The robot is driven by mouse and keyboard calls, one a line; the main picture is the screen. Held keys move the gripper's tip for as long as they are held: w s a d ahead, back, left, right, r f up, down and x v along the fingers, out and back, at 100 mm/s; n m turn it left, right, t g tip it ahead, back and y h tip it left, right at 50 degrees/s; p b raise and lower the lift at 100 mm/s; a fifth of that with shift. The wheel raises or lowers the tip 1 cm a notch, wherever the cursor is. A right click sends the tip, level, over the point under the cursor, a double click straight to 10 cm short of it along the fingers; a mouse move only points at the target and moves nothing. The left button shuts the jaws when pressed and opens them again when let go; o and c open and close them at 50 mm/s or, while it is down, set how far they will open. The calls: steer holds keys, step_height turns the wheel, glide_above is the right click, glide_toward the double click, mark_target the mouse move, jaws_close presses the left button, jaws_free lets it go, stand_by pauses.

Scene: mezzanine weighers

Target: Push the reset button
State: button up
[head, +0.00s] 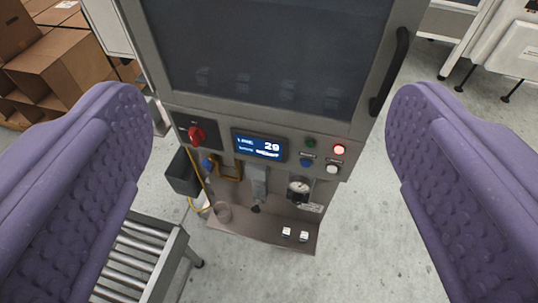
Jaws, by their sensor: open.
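My gripper (268,112) is open, its two purple padded fingers wide apart at the left and right of the view, with nothing between them at close range. Beyond them stands a grey machine cabinet (345,128). Its front panel carries a dark green button (310,142), a lit red button or lamp (339,149), a blue button (305,162) and a white button (332,169). The small labels are too blurred to tell which is reset. The buttons lie right of centre between the fingers, apart from both, and nothing covers them.
A dark door with a handle (390,72) is above. A gauge (299,187) is below. A roller conveyor (130,262) stands lower left, cardboard boxes (60,62) upper left. The floor at right is clear.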

jaws_close()
stand_by(1.6)
